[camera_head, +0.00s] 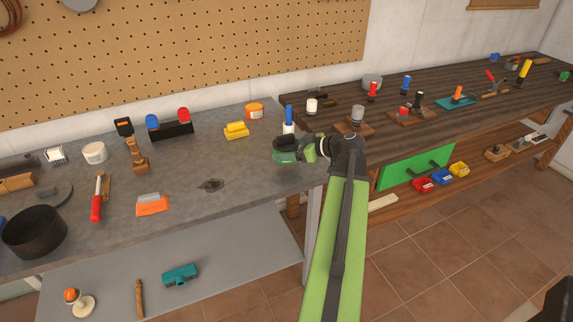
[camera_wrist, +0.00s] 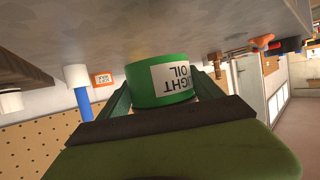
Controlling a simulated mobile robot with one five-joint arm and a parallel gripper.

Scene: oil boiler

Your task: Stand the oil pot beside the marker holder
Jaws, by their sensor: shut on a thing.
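The oil pot (camera_wrist: 162,82) is a green can with a white label reading "LIGHT OIL". It shows between my two fingers in the wrist view, where the picture is upside down, so the pot is about upright. My gripper (camera_head: 288,152) is shut on it, over the right end of the grey bench; whether the pot's base touches the bench I cannot tell. A black holder with blue and red tops (camera_head: 172,131), which looks like the marker holder, stands at the back of the grey bench, left of my gripper and apart from it.
A blue-topped white item (camera_head: 288,120) stands just behind my gripper. An orange scraper-like tool (camera_head: 152,205) lies near the front edge. The grey bench (camera_head: 225,165) is mostly clear left of my gripper.

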